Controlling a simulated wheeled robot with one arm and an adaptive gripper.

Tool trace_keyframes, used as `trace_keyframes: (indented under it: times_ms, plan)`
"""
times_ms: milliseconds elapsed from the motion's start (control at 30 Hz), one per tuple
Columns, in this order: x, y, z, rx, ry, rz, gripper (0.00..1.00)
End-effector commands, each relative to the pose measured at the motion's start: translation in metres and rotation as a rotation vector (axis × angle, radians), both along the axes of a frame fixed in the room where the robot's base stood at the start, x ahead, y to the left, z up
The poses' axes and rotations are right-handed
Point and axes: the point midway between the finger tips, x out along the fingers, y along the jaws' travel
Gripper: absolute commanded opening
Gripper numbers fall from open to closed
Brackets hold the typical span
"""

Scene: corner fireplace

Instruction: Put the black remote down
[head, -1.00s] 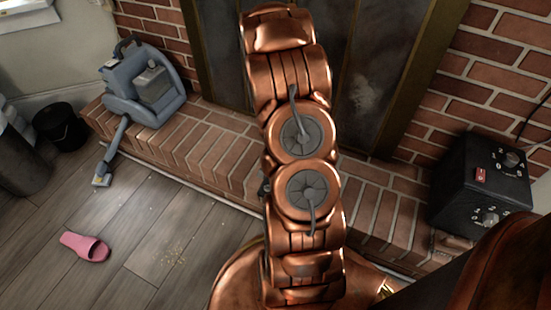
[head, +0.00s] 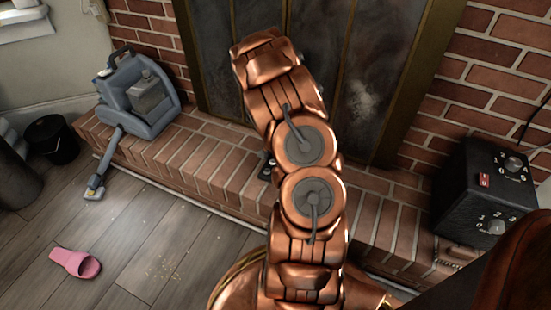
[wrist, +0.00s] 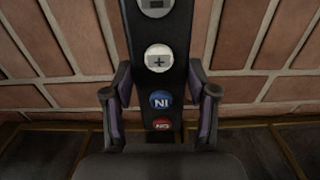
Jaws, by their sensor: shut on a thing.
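The black remote (wrist: 157,29) shows in the wrist view, running upright through the middle of the picture. It has a grey button, a white plus button, a blue button and a red button. My gripper (wrist: 159,76) is shut on it, with one finger on each side. Brick lies behind the remote in this view; I cannot tell whether the remote touches it. In the head view my copper arm hides nearly all of the gripper and remote; only a small dark part shows at the arm's left edge.
A brick hearth ledge (head: 215,150) runs before the fireplace (head: 365,90). A grey-blue cleaning machine (head: 140,95) stands on its left, a black box with dials (head: 480,195) on the right. A pink slipper (head: 76,263) and a black bin (head: 52,140) are on the floor.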

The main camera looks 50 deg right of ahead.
Motion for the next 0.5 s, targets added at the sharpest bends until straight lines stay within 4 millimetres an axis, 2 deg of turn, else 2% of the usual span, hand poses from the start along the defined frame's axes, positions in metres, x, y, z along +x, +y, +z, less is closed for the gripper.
trace_keyframes:
  times_ms: [200,500]
  plan:
    - [0.014,-0.018,-0.004,0.0,0.0,0.001,0.17]
    - [0.022,-0.025,-0.003,0.0,-0.001,0.001,0.17]
